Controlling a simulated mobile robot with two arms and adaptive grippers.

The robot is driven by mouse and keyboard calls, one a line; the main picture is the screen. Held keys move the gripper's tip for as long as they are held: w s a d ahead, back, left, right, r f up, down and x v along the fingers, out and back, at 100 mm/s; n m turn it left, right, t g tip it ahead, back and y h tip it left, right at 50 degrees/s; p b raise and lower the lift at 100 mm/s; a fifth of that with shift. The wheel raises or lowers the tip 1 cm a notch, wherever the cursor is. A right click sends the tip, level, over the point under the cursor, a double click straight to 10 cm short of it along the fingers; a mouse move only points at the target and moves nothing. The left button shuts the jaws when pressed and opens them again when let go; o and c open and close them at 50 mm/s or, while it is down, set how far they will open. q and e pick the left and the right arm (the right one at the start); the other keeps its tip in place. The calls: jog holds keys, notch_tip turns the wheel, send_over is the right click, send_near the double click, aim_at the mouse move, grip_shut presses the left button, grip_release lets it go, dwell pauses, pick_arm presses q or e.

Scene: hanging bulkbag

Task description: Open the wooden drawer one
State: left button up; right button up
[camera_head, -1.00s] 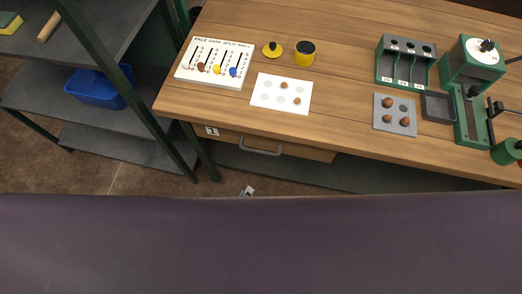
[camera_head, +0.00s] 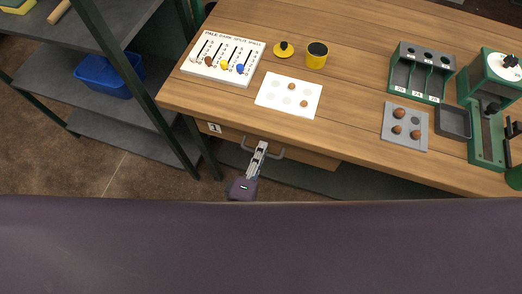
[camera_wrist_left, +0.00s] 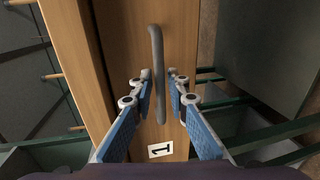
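The wooden drawer (camera_head: 312,158) sits under the front edge of the workbench, with a white label marked 1 (camera_head: 214,127) at its left end. It looks shut. Its grey bar handle (camera_head: 277,155) is on the front, and in the left wrist view the handle (camera_wrist_left: 156,45) runs up the picture. My left gripper (camera_head: 261,148) is at the handle. In the left wrist view my left gripper (camera_wrist_left: 160,77) is open, with one blue-padded finger on each side of the bar. Contact with the bar cannot be told. My right gripper is not in view.
The workbench (camera_head: 350,130) carries a white peg board (camera_head: 222,58), a white card (camera_head: 288,95), a yellow tin (camera_head: 316,56), a grey plate (camera_head: 404,124) and a green rack (camera_head: 420,72). A dark shelf with a blue bin (camera_head: 108,76) stands at left.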

pick_arm(q)
grip_shut()
jog(key=shift+f, duration=0.1)
dwell(0.4)
